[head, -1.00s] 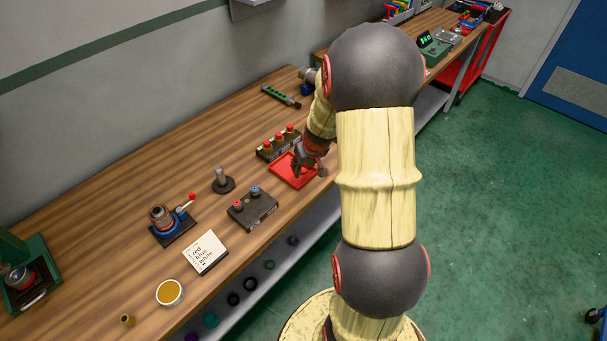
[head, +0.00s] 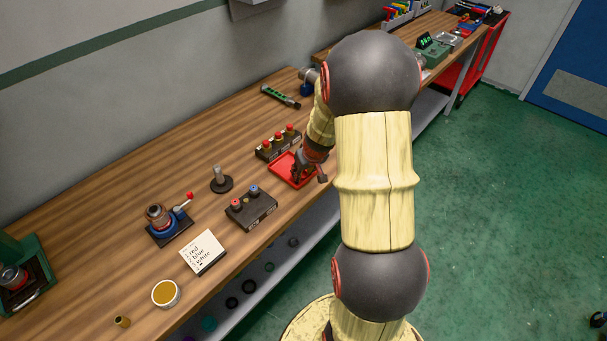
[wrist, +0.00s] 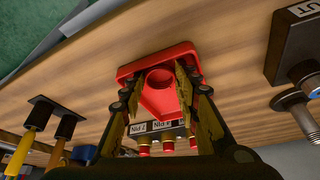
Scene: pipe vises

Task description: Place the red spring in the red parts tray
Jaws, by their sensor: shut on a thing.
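The red parts tray (head: 281,170) lies flat on the wooden bench near its front edge, and its rim also shows in the wrist view (wrist: 150,58). My gripper (head: 299,170) is over the tray in the head view, hiding part of it. In the wrist view my gripper (wrist: 158,84) points down at the tray with its two fingers on either side of a round red piece, which looks like the red spring (wrist: 160,76). The gripper is shut on it. Red on red makes it hard to tell whether the spring touches the tray floor.
A dark labelled block with several red-topped parts (head: 278,144) stands right behind the tray. A dark block with a red and a blue piece (head: 252,208), a metal post (head: 221,180), a small vise (head: 166,225) and a written card (head: 203,251) are to the left.

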